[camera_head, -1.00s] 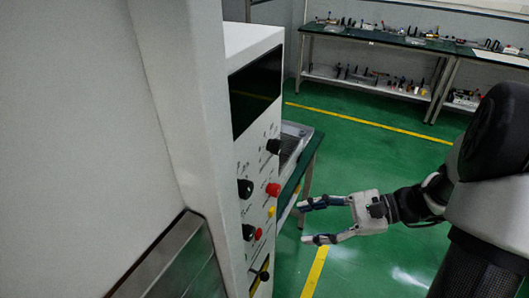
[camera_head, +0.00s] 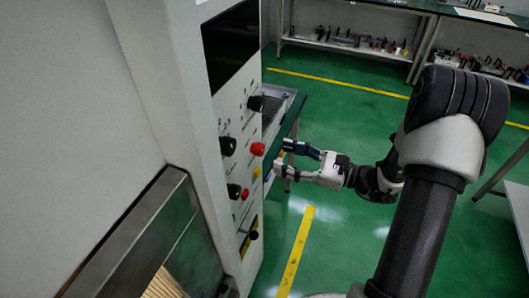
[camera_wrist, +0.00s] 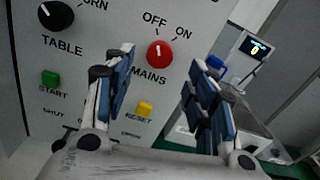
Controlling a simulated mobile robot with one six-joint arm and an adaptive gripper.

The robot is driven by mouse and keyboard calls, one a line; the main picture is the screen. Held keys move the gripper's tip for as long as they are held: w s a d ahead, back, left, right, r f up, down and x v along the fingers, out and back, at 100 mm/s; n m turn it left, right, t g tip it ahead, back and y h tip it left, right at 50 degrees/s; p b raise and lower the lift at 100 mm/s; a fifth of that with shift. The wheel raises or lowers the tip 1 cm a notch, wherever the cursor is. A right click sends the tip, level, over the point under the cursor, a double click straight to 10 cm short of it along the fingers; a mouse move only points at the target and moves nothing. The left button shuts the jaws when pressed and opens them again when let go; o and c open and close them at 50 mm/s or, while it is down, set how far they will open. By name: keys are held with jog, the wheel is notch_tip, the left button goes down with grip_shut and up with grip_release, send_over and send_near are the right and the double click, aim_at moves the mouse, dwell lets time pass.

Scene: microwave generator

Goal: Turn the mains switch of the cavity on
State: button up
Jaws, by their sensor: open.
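The mains switch is a round red knob (camera_wrist: 160,53) labelled MAINS, with OFF at its upper left and ON at its upper right. Its small white mark points roughly up, seemingly nearer OFF. The head view also shows this red knob (camera_head: 257,149) on the white front panel (camera_head: 236,122) of the cavity. My gripper (camera_head: 281,158) is open and empty, just in front of the panel and facing it. In the wrist view, the knob shows between my two blue-padded fingers, ahead of them and apparently not touched.
A black TABLE knob (camera_wrist: 56,16) and green START button (camera_wrist: 50,78) are left of the switch. A yellow RESET button (camera_wrist: 145,109) is below it. Green floor is open behind my gripper.

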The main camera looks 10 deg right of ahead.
aim_at(263, 150)
jog(key=x, duration=0.7)
jog(key=shift+b, duration=0.4)
jog(key=shift+c, duration=0.5)
jog(key=c, duration=1)
